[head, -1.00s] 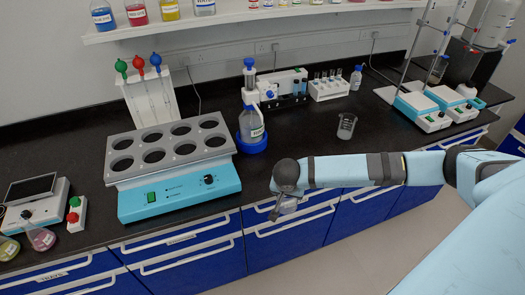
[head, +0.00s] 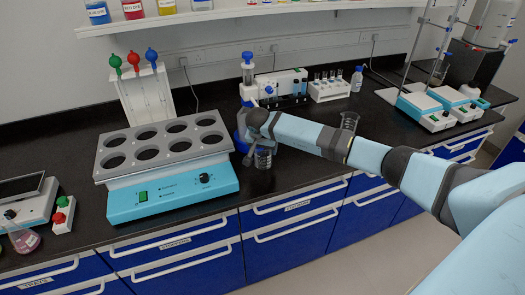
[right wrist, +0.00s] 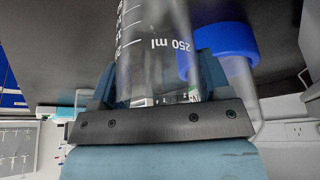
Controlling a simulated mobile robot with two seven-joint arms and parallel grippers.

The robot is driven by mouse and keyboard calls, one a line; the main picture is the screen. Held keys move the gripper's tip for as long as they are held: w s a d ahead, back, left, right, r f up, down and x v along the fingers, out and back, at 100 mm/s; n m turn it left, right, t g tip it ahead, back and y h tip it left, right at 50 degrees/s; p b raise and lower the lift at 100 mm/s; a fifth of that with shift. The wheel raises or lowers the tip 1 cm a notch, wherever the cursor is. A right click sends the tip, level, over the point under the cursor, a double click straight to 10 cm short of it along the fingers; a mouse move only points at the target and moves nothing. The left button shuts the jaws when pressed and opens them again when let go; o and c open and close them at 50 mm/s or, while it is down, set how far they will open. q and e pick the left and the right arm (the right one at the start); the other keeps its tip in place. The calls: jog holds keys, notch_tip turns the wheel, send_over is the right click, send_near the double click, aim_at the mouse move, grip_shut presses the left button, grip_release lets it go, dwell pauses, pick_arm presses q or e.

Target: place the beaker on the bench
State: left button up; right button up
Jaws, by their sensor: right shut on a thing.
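My right gripper (head: 256,151) is shut on a clear glass beaker (head: 263,159). In the head view the beaker is upright over the black bench (head: 290,177), just right of the water bath; I cannot tell whether its base touches the bench. In the right wrist view the beaker (right wrist: 158,45), marked 250 ml, sits between the blue fingers of the gripper (right wrist: 152,80). A second beaker (head: 349,121) stands farther right on the bench, partly hidden by my right arm. My left gripper is not in view.
The blue and grey water bath (head: 172,190) stands left of the gripper. A tube rack (head: 330,89) stands behind. Bench to the right is fairly clear.

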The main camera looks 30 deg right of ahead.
jog(key=shift+w+d+f, duration=0.1)
jog(key=shift+w+f, duration=0.1)
jog(key=shift+w, duration=0.55)
jog(key=shift+s+f, duration=0.1)
jog(key=shift+f, duration=0.15)
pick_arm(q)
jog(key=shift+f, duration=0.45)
pick_arm(e)
jog(key=shift+r, duration=0.15)
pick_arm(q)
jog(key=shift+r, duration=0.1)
pick_arm(e)
jog(key=shift+s, duration=0.1)
jog(key=shift+f, duration=0.2)
jog(key=o, duration=0.9)
jog(key=shift+o, duration=0.2)
